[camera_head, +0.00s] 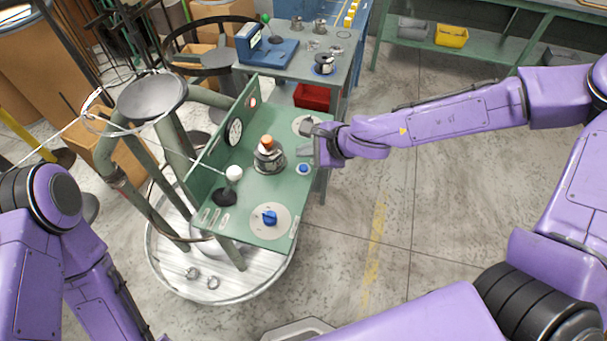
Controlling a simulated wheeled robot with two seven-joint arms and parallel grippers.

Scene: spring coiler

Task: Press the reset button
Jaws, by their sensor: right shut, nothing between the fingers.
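The green machine panel (244,179) stands left of centre. A larger blue knob (269,217) sits on a pale disc nearer the front. I cannot read a label to tell which control is the reset button. My right gripper (302,143) is shut and empty above the panel's right edge, just behind the small blue button and apart from it as far as I can see. Its fingers partly cover a pale disc behind. My left arm shows at the left, but its gripper is out of view.
An orange-topped metal part (268,153) stands mid-panel, left of my right gripper. A white-knobbed lever (233,174) rises at the left. A dial gauge (234,132) is on the upright plate. A workbench (345,62) stands behind. The floor at the right is clear.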

